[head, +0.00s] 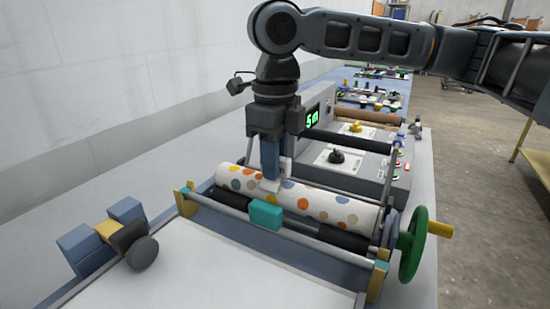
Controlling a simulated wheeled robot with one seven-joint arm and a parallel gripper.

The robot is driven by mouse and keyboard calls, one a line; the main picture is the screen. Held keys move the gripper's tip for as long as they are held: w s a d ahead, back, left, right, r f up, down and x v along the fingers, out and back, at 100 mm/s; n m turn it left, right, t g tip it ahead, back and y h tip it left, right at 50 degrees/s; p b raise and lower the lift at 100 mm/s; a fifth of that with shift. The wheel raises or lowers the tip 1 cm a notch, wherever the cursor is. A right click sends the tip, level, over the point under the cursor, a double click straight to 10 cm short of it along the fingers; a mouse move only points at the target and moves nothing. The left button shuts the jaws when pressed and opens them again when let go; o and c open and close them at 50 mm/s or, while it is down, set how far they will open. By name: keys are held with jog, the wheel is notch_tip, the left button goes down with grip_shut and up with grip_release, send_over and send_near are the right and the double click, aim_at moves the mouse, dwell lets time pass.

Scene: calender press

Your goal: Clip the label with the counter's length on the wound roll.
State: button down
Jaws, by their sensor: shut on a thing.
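The wound roll (325,206) is white with orange, yellow and grey dots. It lies across the press in the head view. My gripper (271,180) points straight down over the left part of the roll. It is shut on a small white label (270,186), which is at the roll's upper surface. I cannot tell whether the label is clipped on or only held against it. The counter (312,118) shows green digits behind my gripper. The first looks like a 5, and the rest is hard to read.
A green handwheel (412,245) with a yellow handle stands at the press's right end. A teal block (265,214) sits on the front bar. A control box (340,160) with knobs stands behind the roll. A blue and dark device (105,240) is at the left.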

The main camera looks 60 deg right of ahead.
jog(key=shift+f, duration=0.45)
jog(key=c, duration=0.9)
grip_release()
jog(key=shift+r, duration=0.1)
jog(key=shift+r, duration=3.75)
